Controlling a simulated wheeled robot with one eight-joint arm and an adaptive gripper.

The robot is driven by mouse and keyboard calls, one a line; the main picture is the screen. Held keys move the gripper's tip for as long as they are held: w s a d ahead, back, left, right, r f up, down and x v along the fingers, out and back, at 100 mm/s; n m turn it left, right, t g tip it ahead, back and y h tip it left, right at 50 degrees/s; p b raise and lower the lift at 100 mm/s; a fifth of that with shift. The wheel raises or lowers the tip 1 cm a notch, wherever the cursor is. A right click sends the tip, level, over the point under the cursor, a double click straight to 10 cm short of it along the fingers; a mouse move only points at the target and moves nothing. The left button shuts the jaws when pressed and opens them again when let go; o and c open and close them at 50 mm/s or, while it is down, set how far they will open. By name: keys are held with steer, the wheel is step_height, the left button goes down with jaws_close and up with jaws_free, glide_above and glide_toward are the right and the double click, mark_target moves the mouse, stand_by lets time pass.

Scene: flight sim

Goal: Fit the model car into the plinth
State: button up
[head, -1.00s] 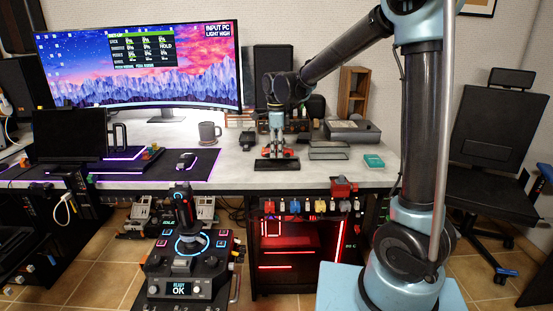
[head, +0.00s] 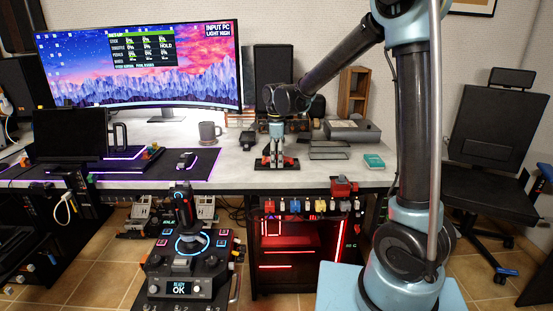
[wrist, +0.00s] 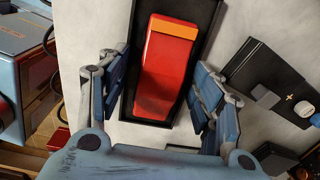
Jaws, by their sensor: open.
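The model car (wrist: 166,60) is red with an orange band at one end. In the wrist view it lies lengthwise inside the outline of the black plinth (wrist: 209,35). I cannot tell whether it sits fully down in the recess. My gripper (wrist: 162,86) is open, one blue finger on each side of the car, with visible gaps at both sides. In the head view my gripper (head: 276,158) points straight down over the plinth (head: 294,167) on the desk. Red parts of the car (head: 265,160) show on both sides of the fingers, which hide its middle.
A dark device (wrist: 268,75) lies right of the plinth in the wrist view. In the head view a grey mug (head: 209,132), a grey case (head: 352,131), a clear tray (head: 329,151) and a teal box (head: 373,160) stand around. The desk's front edge is close.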

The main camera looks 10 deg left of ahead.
step_height(320, 180, up, 12)
steer(key=s+d+r+n, duration=0.15)
steer(key=d+n, duration=0.25)
steer(key=d, duration=1.1)
steer(key=s+d+f+n+t, duration=0.1)
steer(key=s+d+f+n, duration=0.25)
steer(key=s+d, duration=0.45)
steer(key=s+d+f+n+t, duration=0.1)
steer(key=s+d+f+n, duration=0.3)
steer(key=d, duration=0.7)
steer(key=s+d+f+n, duration=0.4)
steer(key=s+d+f, duration=0.2)
steer(key=s+f, duration=0.2)
steer(key=shift+s+d+f, duration=0.35)
steer(key=shift+s+f, duration=0.05)
steer(key=shift+s, duration=0.55)
steer(key=shift+w+f, duration=0.2)
steer(key=shift+w, duration=0.3)
